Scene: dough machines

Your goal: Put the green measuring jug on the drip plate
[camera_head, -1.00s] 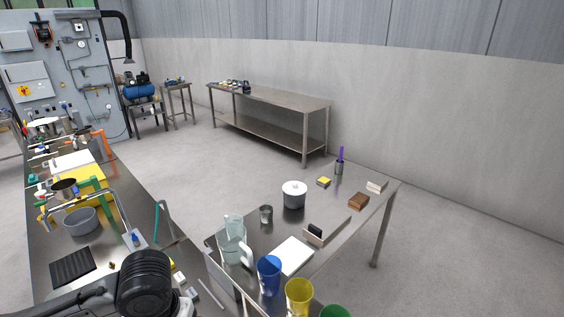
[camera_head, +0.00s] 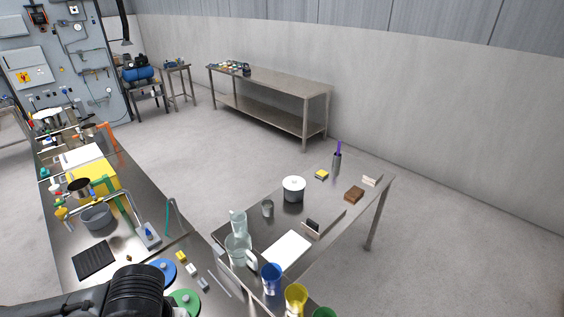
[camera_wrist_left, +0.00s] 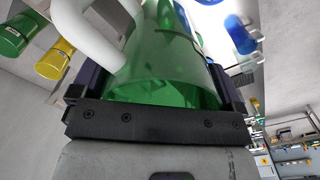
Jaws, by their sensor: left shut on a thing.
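In the left wrist view my left gripper (camera_wrist_left: 160,100) is shut around a translucent green jug (camera_wrist_left: 160,65) with a thick white handle (camera_wrist_left: 90,30). The jug's upper part runs out of the picture. In the head view I see only a black part of my left arm at the bottom left; the gripper and held jug are out of that picture. A dark ribbed plate, which looks like the drip plate (camera_head: 96,260), lies flat on the left steel bench. My right gripper is in neither view.
A grey bowl (camera_head: 96,217) sits behind the plate. Blue (camera_head: 163,271) and green (camera_head: 184,301) discs lie to its right. On the right table (camera_head: 330,222) are pale clear jugs (camera_head: 238,250), blue (camera_head: 271,279) and yellow (camera_head: 296,298) cups, and a pot (camera_head: 293,189).

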